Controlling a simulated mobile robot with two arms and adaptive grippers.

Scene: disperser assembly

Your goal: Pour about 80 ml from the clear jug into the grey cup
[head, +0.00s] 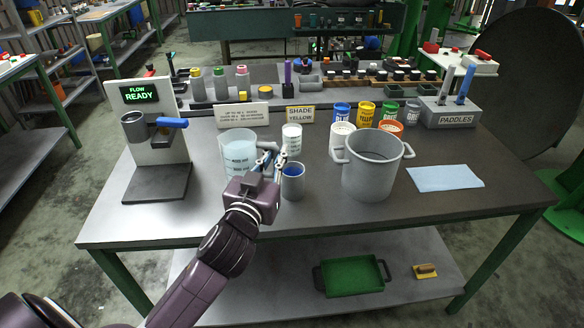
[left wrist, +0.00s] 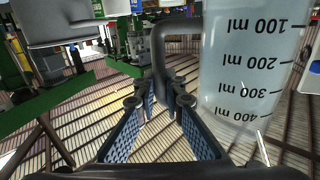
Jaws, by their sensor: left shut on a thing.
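The clear jug (head: 237,146), pale bluish with a printed scale, stands left of centre on the bench in the head view and looks about upright. In the left wrist view the jug (left wrist: 250,65) appears upside down, with marks from 100 to 400 ml. My left gripper (head: 270,158) is shut on the jug's handle (left wrist: 160,50), at the jug's right side. The grey cup (head: 292,186), with a blue inside, stands just right of my gripper, apart from the jug. My gripper hides the jug's lower right part. My right gripper is not in view.
A big grey two-handled pot (head: 371,172) stands right of the cup. A white container (head: 292,138) stands behind the cup. The dispenser stand (head: 155,160) is at left. A blue cloth (head: 445,178) lies at right. The front strip of the bench is mostly clear.

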